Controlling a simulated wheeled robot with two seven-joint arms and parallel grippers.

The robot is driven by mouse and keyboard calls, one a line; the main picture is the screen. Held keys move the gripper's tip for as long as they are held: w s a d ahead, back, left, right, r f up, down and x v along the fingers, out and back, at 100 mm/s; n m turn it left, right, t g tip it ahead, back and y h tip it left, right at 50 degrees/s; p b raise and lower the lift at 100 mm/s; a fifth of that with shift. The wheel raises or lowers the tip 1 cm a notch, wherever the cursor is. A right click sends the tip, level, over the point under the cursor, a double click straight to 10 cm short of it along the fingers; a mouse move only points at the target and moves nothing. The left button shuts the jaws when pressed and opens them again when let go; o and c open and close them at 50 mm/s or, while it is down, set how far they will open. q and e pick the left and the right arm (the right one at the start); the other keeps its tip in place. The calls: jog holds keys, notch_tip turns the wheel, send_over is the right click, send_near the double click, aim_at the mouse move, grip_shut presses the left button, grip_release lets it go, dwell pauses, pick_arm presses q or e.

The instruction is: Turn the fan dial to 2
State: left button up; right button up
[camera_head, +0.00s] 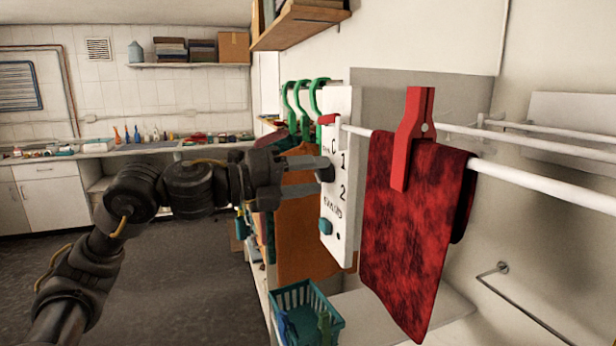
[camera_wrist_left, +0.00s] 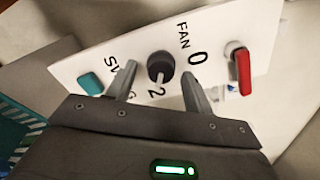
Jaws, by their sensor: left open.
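The white control panel (camera_head: 346,220) hangs at the right of centre, marked 0, 1, 2 and a swing label. It also shows in the left wrist view (camera_wrist_left: 225,38), tilted. The black fan dial (camera_wrist_left: 159,66) sits between the FAN, 0 and 2 marks. Its pale pointer line faces down in that picture, close to the 2. The 1 is hidden there. My left gripper (camera_head: 320,175) is open, reaching in from the left, its fingers (camera_wrist_left: 160,76) on either side of the dial. I cannot tell whether they touch it. My right gripper is not in view.
A red switch (camera_wrist_left: 241,70) and a teal button (camera_wrist_left: 90,83) flank the dial on the panel. A red cloth (camera_head: 410,240) with a red peg (camera_head: 412,140) hangs on a white rail just right. Green hooks (camera_head: 300,105) hang behind. A teal basket (camera_head: 308,305) stands below.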

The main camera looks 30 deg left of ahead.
pick_arm(q)
jog(key=shift+s+a+f, duration=0.1)
jog(key=shift+s+a, duration=0.05)
jog(key=shift+a, duration=0.05)
jog(key=b+v, duration=0.5)
jog(key=v, duration=0.5)
jog(key=shift+s, duration=0.2)
jog(key=shift+a, duration=0.15)
